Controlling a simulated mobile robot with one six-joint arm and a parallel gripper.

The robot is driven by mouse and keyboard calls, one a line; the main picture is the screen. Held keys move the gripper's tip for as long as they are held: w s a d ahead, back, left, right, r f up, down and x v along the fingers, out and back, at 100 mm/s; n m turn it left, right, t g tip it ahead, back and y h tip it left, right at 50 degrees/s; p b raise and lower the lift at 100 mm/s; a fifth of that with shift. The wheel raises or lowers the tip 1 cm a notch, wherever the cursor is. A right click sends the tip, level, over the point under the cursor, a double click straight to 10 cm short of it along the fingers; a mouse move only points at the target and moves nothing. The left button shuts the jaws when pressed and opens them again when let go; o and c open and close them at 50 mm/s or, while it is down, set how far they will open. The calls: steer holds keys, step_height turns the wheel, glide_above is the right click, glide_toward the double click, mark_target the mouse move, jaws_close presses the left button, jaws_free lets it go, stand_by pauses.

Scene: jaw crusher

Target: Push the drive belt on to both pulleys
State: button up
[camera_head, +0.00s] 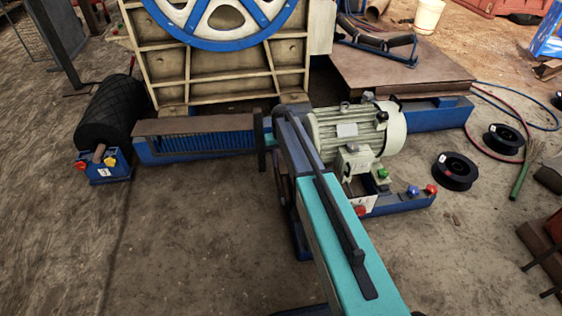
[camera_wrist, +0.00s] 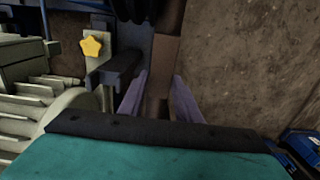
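The pale green motor (camera_head: 350,130) stands right of my arm in the head view. Its ribbed side (camera_wrist: 25,105) shows at left in the wrist view. I cannot make out a pulley on the motor; my arm covers that side. I cannot pick out the drive belt in either view. My gripper (camera_wrist: 160,100) has its two purple-grey fingers apart, with no held object visible between them. A dark grey stub (camera_wrist: 120,68) lies just left of the fingers.
A yellow star knob (camera_wrist: 91,45) is beside the motor. A black roller (camera_head: 108,112) lies at left, near a blue grille (camera_head: 195,143) under a brown plate. Black spools (camera_head: 455,171) and hoses lie at right. The front left floor is clear.

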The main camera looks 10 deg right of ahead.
jaws_close()
steer(key=d+r+p, duration=0.4)
steer(key=d, duration=0.1)
steer(key=shift+d, duration=0.15)
steer(key=o, duration=0.5)
jaws_free()
steer(key=shift+r, duration=0.15)
step_height(320, 180, up, 14)
steer(key=p, duration=0.2)
